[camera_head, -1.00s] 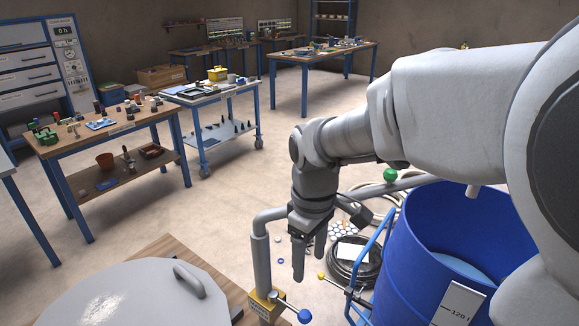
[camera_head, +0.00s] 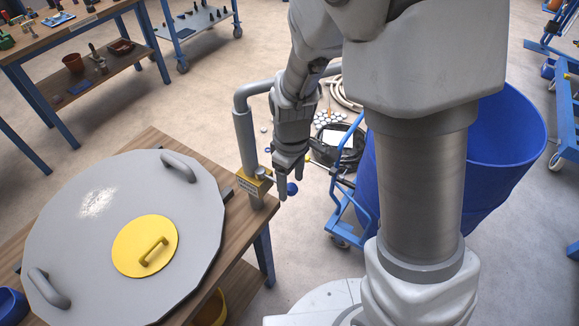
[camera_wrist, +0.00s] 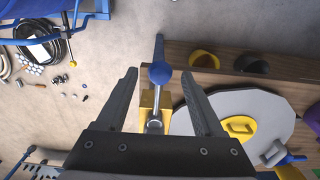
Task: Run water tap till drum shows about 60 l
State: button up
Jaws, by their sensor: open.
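The blue drum (camera_head: 505,135) stands on a blue trolley at the right of the head view, partly behind my arm. Its scale and water level are hidden from this angle. The grey water pipe (camera_head: 243,130) rises from a yellow block (camera_head: 250,183) at the bench corner and bends toward the drum. The tap lever has a blue knob (camera_head: 292,188), which also shows in the wrist view (camera_wrist: 160,73). My gripper (camera_head: 289,192) points down beside the tap lever. In the wrist view my gripper (camera_wrist: 160,85) is open, with the blue knob between its fingers in the picture; no contact is visible.
A large grey lid (camera_head: 90,225) with a yellow hatch (camera_head: 145,246) lies on the wooden bench (camera_head: 150,145) at left. A coiled hose (camera_head: 345,150) lies on the floor behind the tap. Another tool bench (camera_head: 75,40) stands at the far left.

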jog(key=shift+f, duration=0.6)
grip_shut()
dwell(1.1)
